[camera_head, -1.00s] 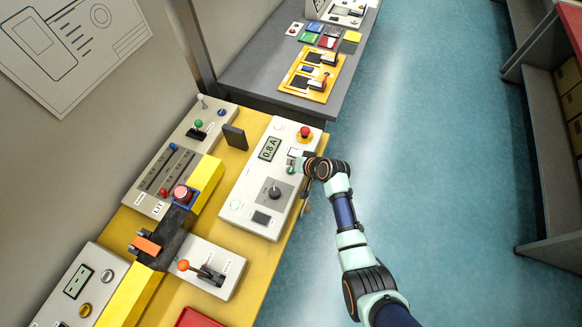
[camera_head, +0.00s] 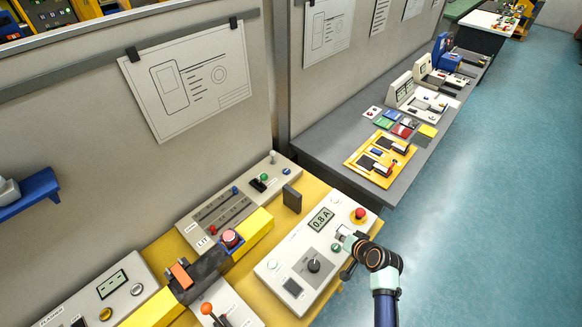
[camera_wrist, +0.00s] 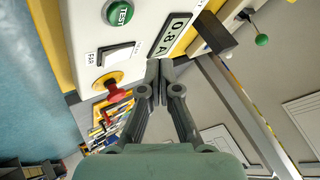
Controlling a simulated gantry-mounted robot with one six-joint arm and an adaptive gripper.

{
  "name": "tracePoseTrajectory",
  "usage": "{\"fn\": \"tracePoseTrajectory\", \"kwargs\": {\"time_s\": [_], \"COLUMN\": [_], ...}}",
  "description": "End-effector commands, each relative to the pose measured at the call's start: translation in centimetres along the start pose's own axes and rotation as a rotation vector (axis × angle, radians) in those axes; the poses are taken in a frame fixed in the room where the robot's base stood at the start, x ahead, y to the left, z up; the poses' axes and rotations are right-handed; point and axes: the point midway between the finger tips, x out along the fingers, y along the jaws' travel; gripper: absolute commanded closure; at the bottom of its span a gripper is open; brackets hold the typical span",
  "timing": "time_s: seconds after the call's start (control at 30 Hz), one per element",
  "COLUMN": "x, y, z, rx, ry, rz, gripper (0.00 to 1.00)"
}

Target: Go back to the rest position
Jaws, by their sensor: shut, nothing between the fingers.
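My gripper (camera_wrist: 158,82) is shut and empty in the wrist view, its fingertips together in front of the white control box (camera_wrist: 75,25). In the head view the box (camera_head: 285,262) stands on the yellow bench, and my arm reaches it from the right. The gripper there is at the box's right edge, partly hidden by my wrist. The box carries a "0.8 A" display (camera_head: 320,219), a red mushroom button (camera_head: 359,215), a black knob (camera_head: 313,265) and green buttons. The wrist view shows the red button (camera_wrist: 115,91), a green TEST button (camera_wrist: 118,12) and a white rocker switch (camera_wrist: 118,54). I cannot tell whether the fingertips touch the box.
A dark upright plate (camera_head: 292,198) stands behind the box. A grey bench (camera_head: 330,155) lies beyond. The floor at right is clear.

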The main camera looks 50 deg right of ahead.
Motion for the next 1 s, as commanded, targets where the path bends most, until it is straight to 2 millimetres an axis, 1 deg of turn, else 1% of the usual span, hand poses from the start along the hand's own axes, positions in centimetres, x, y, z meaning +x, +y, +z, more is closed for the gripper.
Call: {"fn": "tracePoseTrajectory", "kwargs": {"time_s": [0.23, 0.27, 0.33, 0.37, 0.47, 0.5, 0.57, 0.6, 0.67, 0.7, 0.77, 0.8, 0.83, 0.87, 0.9, 0.97, 1.0], "x": [0.0, 0.0, -0.2, -0.3, -1.6, -2.6, -4.5, -6.1, -8.8, -10.7, -13.8, -15.9, -17.6, -19.1, -21.3, -24.5, -26.6], "y": [0.0, -0.4, -2.6, -4.1, -11.3, -14.7, -19.6, -22.6, -26.7, -29.1, -32.2, -33.9, -35.0, -36.0, -37.1, -38.4, -39.1], "z": [0.0, 0.0, 0.3, 0.7, 2.3, 3.4, 5.3, 6.7, 8.9, 10.3, 12.5, 13.8, 14.8, 15.8, 16.9, 18.5, 19.5], "rx": [0.000, -0.008, -0.056, -0.090, -0.253, -0.330, -0.443, -0.515, -0.615, -0.676, -0.755, -0.802, -0.833, -0.862, -0.896, -0.941, -0.966], "ry": [0.000, -0.001, -0.006, -0.010, -0.018, -0.020, -0.016, -0.011, 0.003, 0.015, 0.035, 0.050, 0.062, 0.074, 0.090, 0.114, 0.130], "rz": [0.000, -0.003, -0.018, -0.028, -0.077, -0.101, -0.137, -0.161, -0.197, -0.222, -0.258, -0.282, -0.300, -0.318, -0.341, -0.378, -0.402], "gripper": [1.00, 1.00, 1.00, 1.00, 1.00, 1.00, 1.00, 1.00, 1.00, 1.00, 1.00, 1.00, 1.00, 1.00, 1.00, 1.00, 1.00]}}
